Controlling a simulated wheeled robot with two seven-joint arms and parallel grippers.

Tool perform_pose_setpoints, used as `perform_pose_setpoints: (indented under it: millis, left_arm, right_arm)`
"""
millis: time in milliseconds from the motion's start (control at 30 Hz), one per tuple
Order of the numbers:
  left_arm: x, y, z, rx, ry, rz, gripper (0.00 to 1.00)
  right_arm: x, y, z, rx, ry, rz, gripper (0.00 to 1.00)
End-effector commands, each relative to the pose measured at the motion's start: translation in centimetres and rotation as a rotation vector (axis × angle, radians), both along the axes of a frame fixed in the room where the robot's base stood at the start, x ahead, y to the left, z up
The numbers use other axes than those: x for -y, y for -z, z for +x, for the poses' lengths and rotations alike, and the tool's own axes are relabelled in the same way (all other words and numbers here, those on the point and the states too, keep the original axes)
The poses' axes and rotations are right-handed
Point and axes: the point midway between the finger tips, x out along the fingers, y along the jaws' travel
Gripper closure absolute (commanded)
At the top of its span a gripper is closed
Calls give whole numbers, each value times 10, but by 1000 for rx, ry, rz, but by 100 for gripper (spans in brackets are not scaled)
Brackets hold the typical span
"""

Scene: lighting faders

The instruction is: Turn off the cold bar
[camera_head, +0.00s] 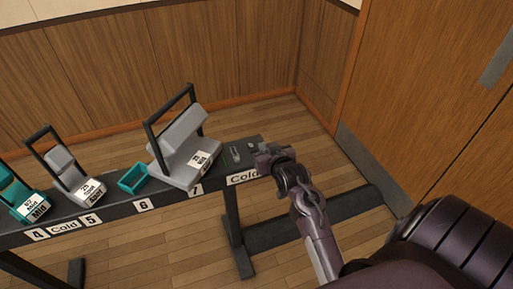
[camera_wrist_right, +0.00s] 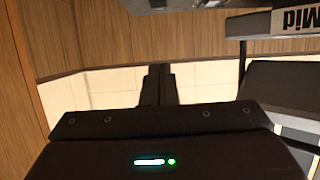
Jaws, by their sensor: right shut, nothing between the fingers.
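A long dark bar (camera_head: 170,190) carries number labels 4 to 7 and two "Cold" labels; one Cold label (camera_head: 243,178) is at its right end. My left gripper is out of view.
A large grey lamp (camera_head: 182,150) labelled Mid stands by number 7, left of my gripper. A small teal frame (camera_head: 132,180), a grey lamp (camera_head: 80,185) and a teal lamp (camera_head: 18,195) are further left. A wooden door (camera_head: 430,100) is at the right.

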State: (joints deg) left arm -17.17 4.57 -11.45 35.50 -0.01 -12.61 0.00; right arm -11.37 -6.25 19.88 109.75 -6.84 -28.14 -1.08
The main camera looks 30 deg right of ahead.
Motion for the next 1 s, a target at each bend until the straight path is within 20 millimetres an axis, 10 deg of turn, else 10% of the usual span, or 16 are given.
perform_pose_setpoints:
  millis: [400,1000]
  left_arm:
    - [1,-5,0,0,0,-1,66]
    - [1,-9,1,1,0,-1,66]
  right_arm:
    - [18,27,75,1,0,0,100]
    - [16,68,66,0,0,-1,100]
